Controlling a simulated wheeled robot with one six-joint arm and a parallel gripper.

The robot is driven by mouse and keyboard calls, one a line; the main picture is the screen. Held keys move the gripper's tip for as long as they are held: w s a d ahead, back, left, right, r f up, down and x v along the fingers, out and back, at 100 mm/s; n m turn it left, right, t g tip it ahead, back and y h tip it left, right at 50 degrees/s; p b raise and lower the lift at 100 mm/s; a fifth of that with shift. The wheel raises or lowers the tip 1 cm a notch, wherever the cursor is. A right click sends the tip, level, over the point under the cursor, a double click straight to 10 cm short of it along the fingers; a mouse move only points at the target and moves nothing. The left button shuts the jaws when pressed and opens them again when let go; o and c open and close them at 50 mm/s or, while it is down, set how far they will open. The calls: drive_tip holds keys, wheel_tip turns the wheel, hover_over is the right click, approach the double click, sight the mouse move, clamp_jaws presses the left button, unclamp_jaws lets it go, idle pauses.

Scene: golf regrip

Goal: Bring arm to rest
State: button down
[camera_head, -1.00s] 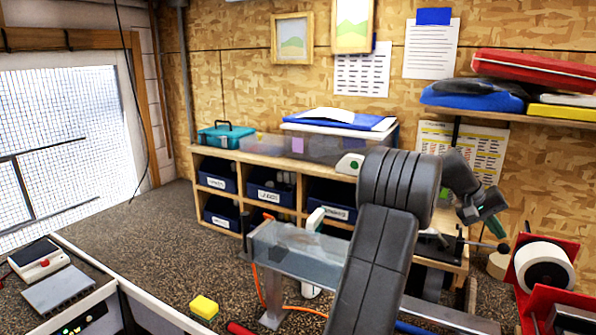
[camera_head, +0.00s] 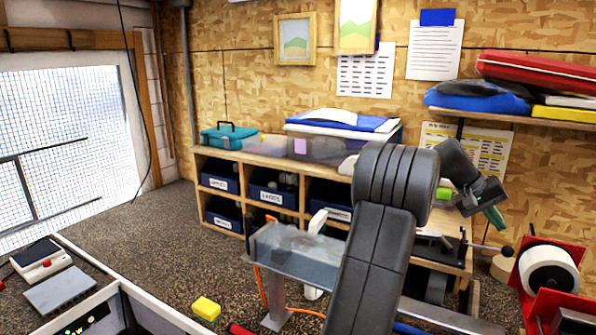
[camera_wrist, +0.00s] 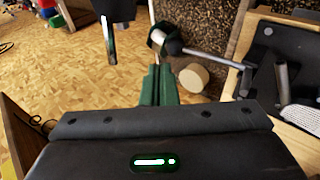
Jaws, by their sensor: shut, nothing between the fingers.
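My gripper (camera_head: 499,223) is at the end of my raised grey arm, right of the picture's middle. In the head view it hangs tilted down to the right, near the right end of the wooden cubby bench (camera_head: 277,206). In the wrist view the two green fingers (camera_wrist: 160,84) lie together, with nothing between them. They are above the floor and beside a metal rod with a round dark knob; whether they touch it I cannot tell.
A red stand with a white tape roll (camera_head: 548,270) is right of my gripper. A clear-topped stand (camera_head: 293,253) and a yellow sponge (camera_head: 206,308) are in front of the bench. A shelf (camera_head: 520,119) with red and blue bags is above. A wooden disc (camera_wrist: 193,77) lies below the fingers.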

sight(508, 248)
drive_tip(key=d+f, duration=0.1)
drive_tip(key=f+b, duration=0.1)
drive_tip(key=f, duration=0.1)
drive_tip(key=d+f, duration=0.1)
drive_tip(key=f, duration=0.1)
drive_tip(key=shift+s+d+f+b, duration=0.15)
drive_tip(key=shift+d+b, duration=0.2)
drive_tip(key=shift+s+b, duration=0.15)
drive_tip(key=shift+b, duration=0.2)
drive_tip(key=shift+a+r+h+b, duration=0.2)
drive_tip(key=shift+h+b, duration=0.15)
drive_tip(key=shift+h, duration=0.05)
drive_tip(key=w+a+r+g+h+b, duration=0.3)
drive_tip(key=w+a+r+h, duration=0.1)
drive_tip(key=a, duration=0.5)
drive_tip(key=shift+w+a+r+n+h, duration=0.2)
drive_tip(key=shift+w+r+n+h, duration=0.15)
drive_tip(key=shift+r+h, duration=0.5)
